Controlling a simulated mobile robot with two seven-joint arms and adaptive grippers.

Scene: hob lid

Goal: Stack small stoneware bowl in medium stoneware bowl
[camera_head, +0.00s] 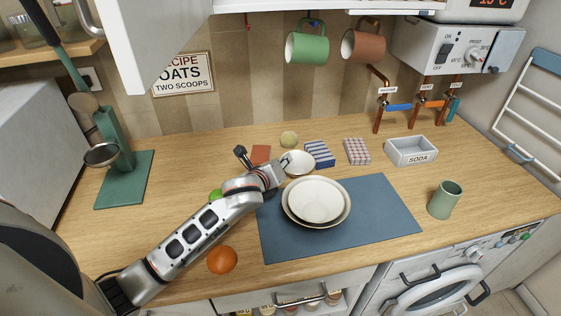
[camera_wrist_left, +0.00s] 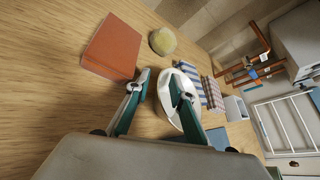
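The small cream bowl (camera_head: 299,165) stands on the wooden counter behind the blue mat. On the mat, a medium cream bowl (camera_head: 315,200) sits nested in a wider bowl (camera_head: 345,214). My left gripper (camera_head: 285,163) is at the left rim of the small bowl. In the left wrist view the fingers (camera_wrist_left: 160,78) are apart, one outside the small bowl (camera_wrist_left: 166,92) and one over its inside, with the rim between them. Whether a finger touches the bowl cannot be told. My right gripper is not in view.
The blue mat (camera_head: 390,218) has bare room right of the nested bowls. An orange (camera_head: 222,260), a green fruit (camera_head: 215,195), a brown block (camera_head: 261,154), folded cloths (camera_head: 319,154), a soda tray (camera_head: 411,151) and a green cup (camera_head: 444,200) stand around. Mugs (camera_head: 307,47) hang above.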

